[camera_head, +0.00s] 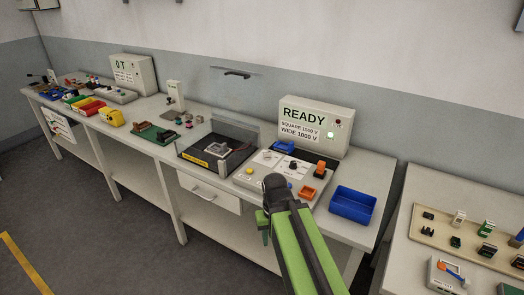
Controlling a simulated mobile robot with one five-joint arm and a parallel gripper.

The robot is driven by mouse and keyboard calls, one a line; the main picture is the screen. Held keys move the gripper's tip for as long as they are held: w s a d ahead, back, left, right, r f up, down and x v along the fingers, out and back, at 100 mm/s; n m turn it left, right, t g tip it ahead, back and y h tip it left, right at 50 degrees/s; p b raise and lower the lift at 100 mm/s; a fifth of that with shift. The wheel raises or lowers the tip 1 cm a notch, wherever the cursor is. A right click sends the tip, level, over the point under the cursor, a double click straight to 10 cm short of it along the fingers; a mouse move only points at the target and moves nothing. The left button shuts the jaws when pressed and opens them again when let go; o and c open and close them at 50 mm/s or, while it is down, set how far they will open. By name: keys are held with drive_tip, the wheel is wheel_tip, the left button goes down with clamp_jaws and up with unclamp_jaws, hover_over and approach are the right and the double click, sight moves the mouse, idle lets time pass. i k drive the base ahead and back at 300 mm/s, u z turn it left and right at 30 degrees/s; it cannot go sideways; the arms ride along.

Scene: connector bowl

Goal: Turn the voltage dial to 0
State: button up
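A dark round knob on a white plate (293,165), likely the voltage dial, is on the light control panel (262,177) near the right end of the bench. Its setting is too small to read. My green arm rises from the bottom of the view, and my gripper (268,212) is at its dark end, in front of the panel and to the lower left of the knob. It appears apart from the knob. The fingers are mostly hidden by the arm, so I cannot tell if they are open or shut.
A box (313,126) behind the panel reads READY, with a lit green lamp. Orange and blue parts lie around the panel. A blue bin (352,204) stands to the right. A dark clear-walled tray (217,152) stands left. A second table (437,232) is at right.

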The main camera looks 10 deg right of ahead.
sight(293, 164)
drive_tip(key=u, duration=0.8)
drive_tip(key=i, duration=1)
drive_tip(key=u, duration=0.65)
